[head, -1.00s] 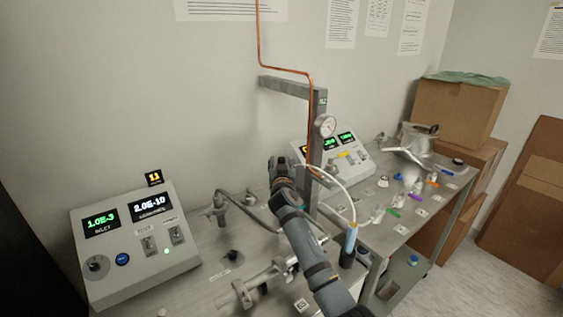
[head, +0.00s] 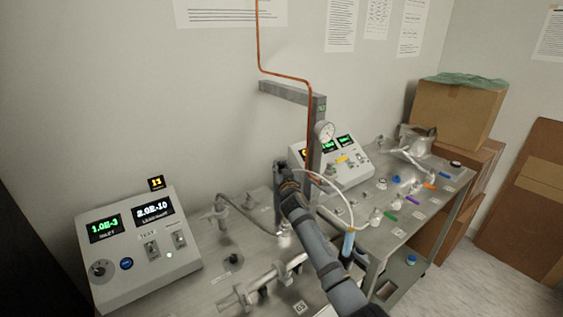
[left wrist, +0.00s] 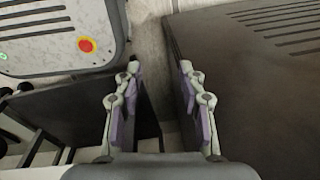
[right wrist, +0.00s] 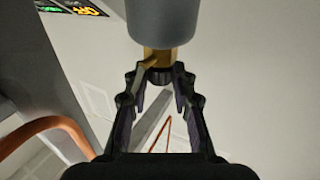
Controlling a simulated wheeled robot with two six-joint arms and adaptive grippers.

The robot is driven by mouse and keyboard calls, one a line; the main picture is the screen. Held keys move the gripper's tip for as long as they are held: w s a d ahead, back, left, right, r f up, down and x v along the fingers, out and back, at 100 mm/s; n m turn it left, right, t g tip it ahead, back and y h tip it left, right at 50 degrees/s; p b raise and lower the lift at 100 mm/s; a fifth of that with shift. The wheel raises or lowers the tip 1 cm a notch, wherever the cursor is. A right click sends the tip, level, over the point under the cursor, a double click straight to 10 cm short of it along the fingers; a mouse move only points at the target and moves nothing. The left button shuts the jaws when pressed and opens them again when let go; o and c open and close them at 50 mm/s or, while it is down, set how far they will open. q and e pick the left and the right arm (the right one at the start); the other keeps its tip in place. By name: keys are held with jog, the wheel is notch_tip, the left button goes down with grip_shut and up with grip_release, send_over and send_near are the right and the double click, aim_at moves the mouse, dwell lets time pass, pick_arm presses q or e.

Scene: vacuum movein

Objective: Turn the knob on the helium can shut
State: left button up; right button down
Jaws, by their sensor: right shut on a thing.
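In the right wrist view, a grey cylinder that looks like the helium can (right wrist: 162,20) comes in from the top. It has a brass neck (right wrist: 158,57) and a small dark knob (right wrist: 160,77) below it. My right gripper (right wrist: 159,80) has its fingertips on either side of the knob and is shut on it. In the head view, my right gripper (head: 284,178) is at the upright post above the bench, and the knob is hidden there. My left gripper (left wrist: 160,66) is open and empty, with floor and dark panels below it.
A control box (head: 145,250) with displays stands at the left of the bench. A blue-handled wand (head: 349,243) on a white hose is near my right arm. Cardboard boxes (head: 457,108) stand at the right.

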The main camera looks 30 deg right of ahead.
jog(key=shift+d+r+n+t+y+p, duration=0.2)
jog(key=shift+n+y+p, duration=0.7)
jog(key=shift+p, duration=2.55)
jog(key=shift+d+r+n+t+y+p, duration=0.15)
jog(key=shift+n+y+p, duration=0.75)
jog(key=shift+p, duration=2.55)
jog(key=shift+a+f+m+y, duration=0.15)
jog(key=shift+f+m+y, duration=0.15)
jog(key=shift+y, duration=0.2)
jog(key=c, duration=1.1)
grip_release()
jog(key=shift+f, duration=0.1)
jog(key=shift+s, duration=0.2)
jog(key=s, duration=1.1)
jog(key=shift+s+a, duration=0.3)
